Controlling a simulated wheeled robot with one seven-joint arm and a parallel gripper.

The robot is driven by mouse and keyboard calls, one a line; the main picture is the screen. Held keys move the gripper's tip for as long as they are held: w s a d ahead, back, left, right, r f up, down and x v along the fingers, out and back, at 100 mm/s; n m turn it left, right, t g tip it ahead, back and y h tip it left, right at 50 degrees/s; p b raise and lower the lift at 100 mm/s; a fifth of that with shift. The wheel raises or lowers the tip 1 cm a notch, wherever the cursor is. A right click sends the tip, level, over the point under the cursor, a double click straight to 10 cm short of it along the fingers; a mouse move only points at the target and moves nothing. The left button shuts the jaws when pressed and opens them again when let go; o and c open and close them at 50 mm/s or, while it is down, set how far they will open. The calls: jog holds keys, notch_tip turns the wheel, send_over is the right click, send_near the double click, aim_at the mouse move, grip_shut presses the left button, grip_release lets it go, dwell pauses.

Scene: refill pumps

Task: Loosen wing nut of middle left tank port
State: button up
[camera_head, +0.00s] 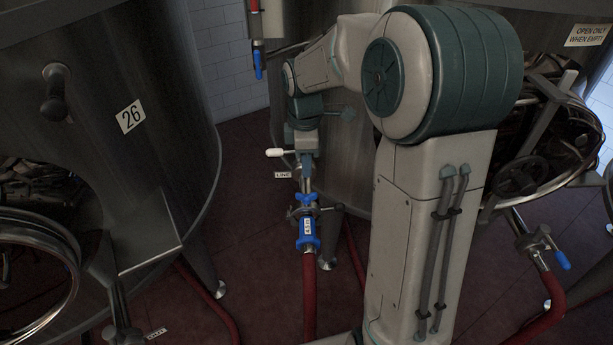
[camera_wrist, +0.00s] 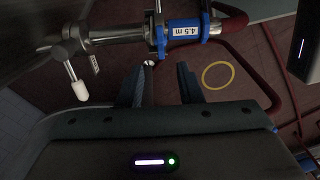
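The tank port's pipe (camera_head: 306,180) hangs down at the middle of the head view, with a white-handled valve (camera_head: 277,153). A metal clamp (camera_head: 318,210) joins it to a blue hose coupling (camera_head: 308,232) marked 4.5 m. In the wrist view the coupling (camera_wrist: 184,28) and clamp (camera_wrist: 159,32) cross the top. A small bright metal end (camera_wrist: 149,63), possibly the wing nut, shows near the left finger's tip; its shape is unclear. My gripper (camera_wrist: 159,72) is open, its fingers apart below the clamp, with nothing visibly held.
The white valve handle (camera_wrist: 80,90) stands left of my fingers. A red hose (camera_head: 309,295) runs down from the coupling. Tank 26 (camera_head: 150,150) stands at left. Another blue-handled valve (camera_head: 562,260) is at right. A yellow ring (camera_wrist: 232,72) shows on the floor.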

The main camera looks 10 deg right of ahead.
jog(key=shift+r, duration=1.75)
jog(key=s+r+m+t+p, duration=0.2)
jog(key=s+m, duration=1.4)
jog(key=s, duration=0.4)
jog(key=shift+s+d+r+t, duration=0.15)
jog(key=shift+s+r+t, duration=0.1)
jog(key=shift+r+t, duration=0.15)
jog(key=shift+o, duration=0.4)
